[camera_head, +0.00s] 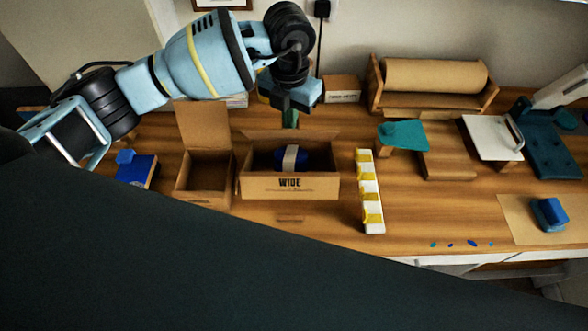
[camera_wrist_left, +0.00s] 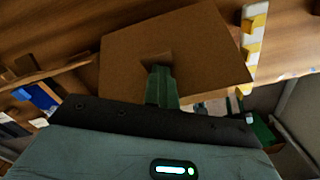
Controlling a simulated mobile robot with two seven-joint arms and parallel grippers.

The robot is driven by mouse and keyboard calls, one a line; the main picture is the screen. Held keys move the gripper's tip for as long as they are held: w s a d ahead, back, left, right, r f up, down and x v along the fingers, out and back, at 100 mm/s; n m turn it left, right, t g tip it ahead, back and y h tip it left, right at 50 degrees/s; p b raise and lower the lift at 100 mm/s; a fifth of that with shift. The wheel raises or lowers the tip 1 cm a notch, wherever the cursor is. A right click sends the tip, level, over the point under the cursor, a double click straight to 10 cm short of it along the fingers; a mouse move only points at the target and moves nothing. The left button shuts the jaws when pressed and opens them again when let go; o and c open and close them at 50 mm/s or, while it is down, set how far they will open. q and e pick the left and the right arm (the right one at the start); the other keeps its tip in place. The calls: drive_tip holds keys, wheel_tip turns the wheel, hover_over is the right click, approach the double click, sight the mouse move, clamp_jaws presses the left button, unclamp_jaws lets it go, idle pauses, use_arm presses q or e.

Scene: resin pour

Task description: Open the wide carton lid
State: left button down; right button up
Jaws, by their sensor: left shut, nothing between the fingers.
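The wide carton (camera_head: 262,186), a brown box with "WIDE" printed on its front, stands on the wooden worktop. Its top is open in the head view, and a blue item with a pale band (camera_head: 290,158) sits inside. A brown flap (camera_head: 258,139) stands up along its back edge. My left gripper (camera_head: 290,119) is above and behind that back edge, green fingers shut and empty, pointing down. In the left wrist view the fingers (camera_wrist_left: 161,86) lie in front of a broad brown cardboard panel (camera_wrist_left: 205,55), by a small notch. I cannot tell whether they touch it. My right gripper is out of view.
A smaller open carton (camera_head: 203,185) with a raised flap stands close on the left, beside a blue item (camera_head: 136,168). A white rack with yellow pieces (camera_head: 370,192) stands on the right. A paper roll (camera_head: 435,76) is at the back.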

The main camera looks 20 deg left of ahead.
use_arm(q)
drive_tip(key=shift+w+a+r, duration=0.1)
drive_tip(key=shift+w+a, duration=0.1)
drive_tip(key=shift+w, duration=0.35)
drive_tip(key=shift+w+a+r, duration=0.1)
drive_tip(key=shift+w+a, duration=0.05)
drive_tip(key=shift+w, duration=0.35)
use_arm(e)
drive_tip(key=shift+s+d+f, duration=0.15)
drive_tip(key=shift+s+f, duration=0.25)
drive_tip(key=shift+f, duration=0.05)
use_arm(q)
drive_tip(key=shift+w+f+b, duration=0.1)
drive_tip(key=shift+w+b, duration=0.05)
drive_tip(key=shift+b, duration=0.2)
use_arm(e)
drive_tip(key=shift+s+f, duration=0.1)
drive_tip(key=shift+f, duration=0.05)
use_arm(q)
drive_tip(key=shift+w+a+b, duration=0.3)
drive_tip(key=shift+w, duration=0.65)
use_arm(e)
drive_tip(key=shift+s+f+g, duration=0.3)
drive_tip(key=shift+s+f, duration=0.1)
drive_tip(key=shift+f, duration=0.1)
